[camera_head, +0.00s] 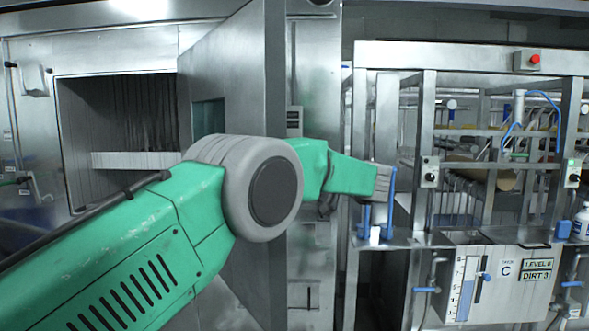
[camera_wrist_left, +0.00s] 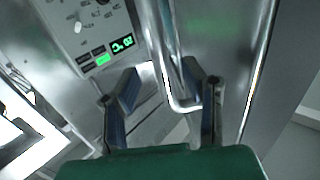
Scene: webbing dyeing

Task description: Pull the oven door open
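The grey metal oven door (camera_head: 235,75) stands swung out from the oven opening (camera_head: 120,120) in the head view, which shows the dark interior. My green left arm crosses in front of the door and reaches past its near edge. In the left wrist view my left gripper (camera_wrist_left: 165,95) has its two blue-padded fingers spread apart. A bent metal handle (camera_wrist_left: 178,104) shows between them, closer to the right finger; I cannot tell whether they touch. My right gripper is not in view.
A control panel (camera_wrist_left: 95,35) with green displays shows in the left wrist view. A metal frame machine (camera_head: 430,110) with rollers and a small shelf (camera_head: 420,239) stands at the right in the head view.

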